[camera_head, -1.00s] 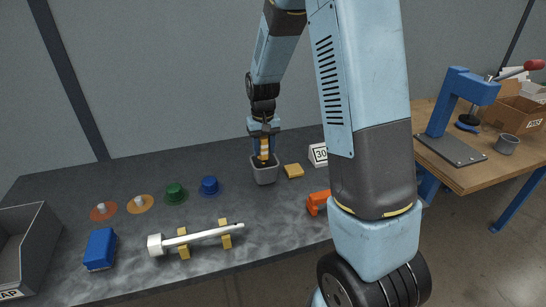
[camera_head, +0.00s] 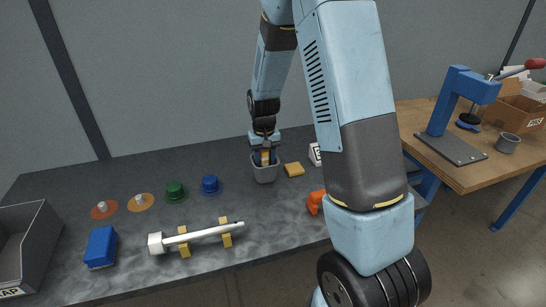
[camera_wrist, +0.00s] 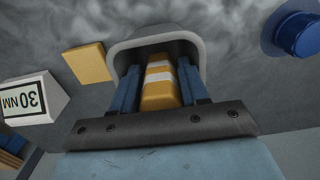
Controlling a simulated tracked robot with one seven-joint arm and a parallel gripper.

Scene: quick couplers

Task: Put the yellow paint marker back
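The yellow paint marker (camera_wrist: 159,82), with white bands, stands roughly upright in the grey cup (camera_head: 265,174) on the dark bench. Its lower end is hidden inside the cup. My gripper (camera_head: 265,156) points down over the cup. Its blue fingers reach to the cup's mouth, one on each side of the marker. In the wrist view the fingers (camera_wrist: 161,84) lie close along both sides of the marker, with no clear gap, and appear shut on it. The cup's rim (camera_wrist: 150,38) surrounds the marker and fingertips there.
A yellow block (camera_head: 294,170) and a 30 NM sign (camera_head: 315,154) stand right of the cup. A blue cap (camera_head: 210,185) and a green cap (camera_head: 175,191) are left of it. A white rod (camera_head: 200,235) rests on yellow supports in front. An orange object (camera_head: 315,202) is partly hidden by my arm.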

